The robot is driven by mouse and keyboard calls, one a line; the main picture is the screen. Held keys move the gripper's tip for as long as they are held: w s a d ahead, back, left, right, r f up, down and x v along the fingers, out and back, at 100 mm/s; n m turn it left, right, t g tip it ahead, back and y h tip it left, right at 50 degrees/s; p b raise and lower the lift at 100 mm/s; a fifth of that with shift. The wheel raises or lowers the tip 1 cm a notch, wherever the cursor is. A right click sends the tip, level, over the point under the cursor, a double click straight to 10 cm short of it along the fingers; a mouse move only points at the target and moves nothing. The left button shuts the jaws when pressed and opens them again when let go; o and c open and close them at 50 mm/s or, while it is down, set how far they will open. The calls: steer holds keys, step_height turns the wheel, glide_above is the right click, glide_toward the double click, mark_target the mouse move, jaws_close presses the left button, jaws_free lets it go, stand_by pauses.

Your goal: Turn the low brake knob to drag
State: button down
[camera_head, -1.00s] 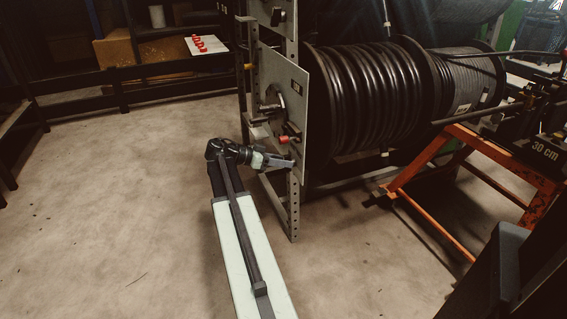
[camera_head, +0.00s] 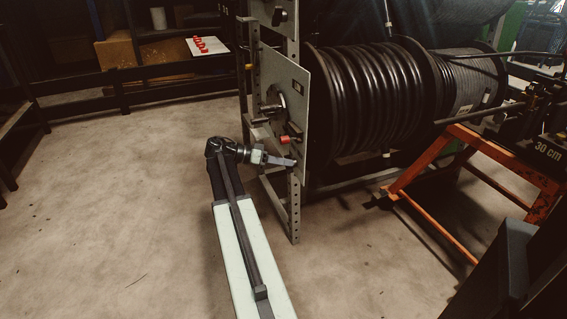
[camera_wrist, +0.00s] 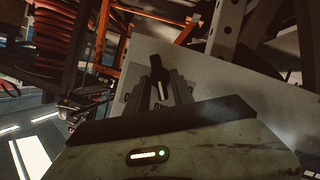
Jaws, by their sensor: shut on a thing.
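My gripper (camera_head: 288,161) is at the lower part of the grey reel-side plate (camera_head: 301,105), below a red-tipped handle (camera_head: 291,139). In the head view the low brake knob is hidden behind my fingers. In the wrist view my dark fingers (camera_wrist: 166,90) are shut on a black knob (camera_wrist: 160,75) in front of the pale plate (camera_wrist: 215,75). Dark lettering shows on the plate beside the fingers, mostly covered and not readable. Which way the knob points is hard to tell.
Another black knob (camera_head: 279,16) is higher on the frame. A big reel of black hose (camera_head: 365,100) stands right behind the plate. An orange stand (camera_head: 430,165) is to the right. The concrete floor on the left is clear.

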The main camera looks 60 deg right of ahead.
steer(key=c, duration=1.4)
jaws_free()
steer(key=shift+c, duration=0.2)
steer(key=p+v, duration=0.2)
steer(key=v, duration=0.5)
steer(key=shift+w+a+p, duration=0.2)
steer(key=shift+w+p, duration=0.05)
steer(key=shift+p, duration=0.05)
steer(key=shift+r, duration=0.15)
